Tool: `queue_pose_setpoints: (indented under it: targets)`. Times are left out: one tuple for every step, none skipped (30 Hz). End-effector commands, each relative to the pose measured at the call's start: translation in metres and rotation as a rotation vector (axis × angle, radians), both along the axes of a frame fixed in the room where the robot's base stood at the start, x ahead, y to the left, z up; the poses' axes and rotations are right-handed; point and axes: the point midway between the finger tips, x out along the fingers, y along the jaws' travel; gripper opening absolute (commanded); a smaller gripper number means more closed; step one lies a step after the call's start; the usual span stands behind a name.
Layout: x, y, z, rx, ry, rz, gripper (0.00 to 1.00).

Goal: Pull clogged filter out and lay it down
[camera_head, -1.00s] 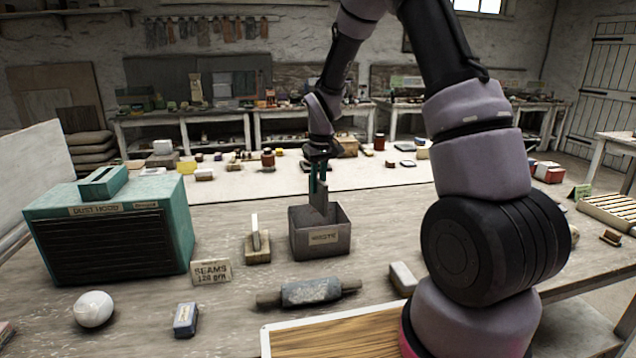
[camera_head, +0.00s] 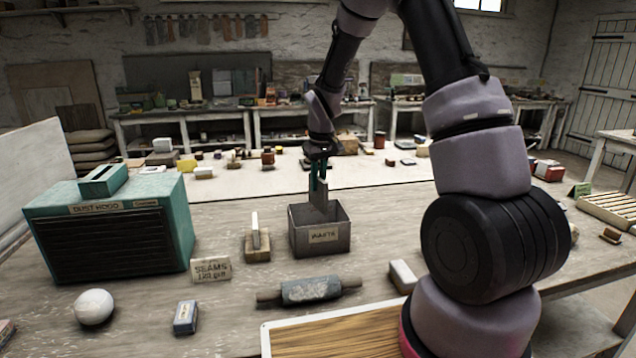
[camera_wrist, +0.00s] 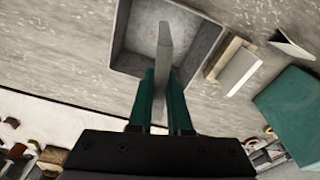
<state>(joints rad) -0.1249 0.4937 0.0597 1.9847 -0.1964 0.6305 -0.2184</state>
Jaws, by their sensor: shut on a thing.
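My gripper (camera_head: 318,190) points down above the waste box and is shut on a thin grey flat panel, the filter (camera_head: 324,198). In the wrist view the filter (camera_wrist: 164,48) stands edge-on between the teal fingers (camera_wrist: 161,95). Its lower part reaches into the mouth of the grey box labelled WASTE (camera_head: 322,240); whether it touches the box floor cannot be told. The teal dust hood (camera_head: 105,240) with a dark slatted front stands at the left.
A pale panel stands upright in a wooden holder (camera_head: 257,245) left of the box. A rolling pin-like roller (camera_head: 310,291), white sphere (camera_head: 94,307), small blue-grey block (camera_head: 186,318) and SEAMS card (camera_head: 211,270) lie in front. Bare table lies between hood and holder.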

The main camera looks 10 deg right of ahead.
Motion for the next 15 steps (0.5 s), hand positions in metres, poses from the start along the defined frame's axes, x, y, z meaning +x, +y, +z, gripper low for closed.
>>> queue_pose_setpoints:
  targets:
    - [0.0,0.0,-0.0006,0.0,0.0,0.0,0.0]
    - [-0.0001,0.0,-0.0012,0.0,0.0,0.0,0.0]
    - [-0.0001,0.0001,-0.002,0.0,0.0,0.0,0.0]
    - [0.0,0.0,-0.0026,0.0,0.0,0.0,0.0]
    - [0.0,0.0,-0.0033,0.0,0.001,0.0,0.0]
    - [-0.0001,0.0,-0.0041,0.0,0.001,0.0,0.0]
    - [0.0,0.0,-0.0047,0.0,0.001,0.0,0.0]
    - [-0.0001,0.0,-0.0053,0.0,0.001,0.0,0.0]
    - [-0.0001,0.0,-0.0062,0.0,0.001,0.0,0.0]
    - [-0.0001,0.0,-0.0068,0.0,0.001,0.0,0.0]
    - [-0.0001,0.0001,-0.0074,0.0,0.001,0.0,0.0]
    - [-0.0001,0.0,-0.0081,0.0,0.001,0.0,0.0]
    - [-0.0002,0.0001,-0.0087,0.0,0.001,0.0,0.0]
    - [-0.0002,0.0001,-0.0093,0.0,0.001,0.0,0.0]
    - [-0.0001,0.0,-0.0101,0.0,0.001,0.0,0.0]
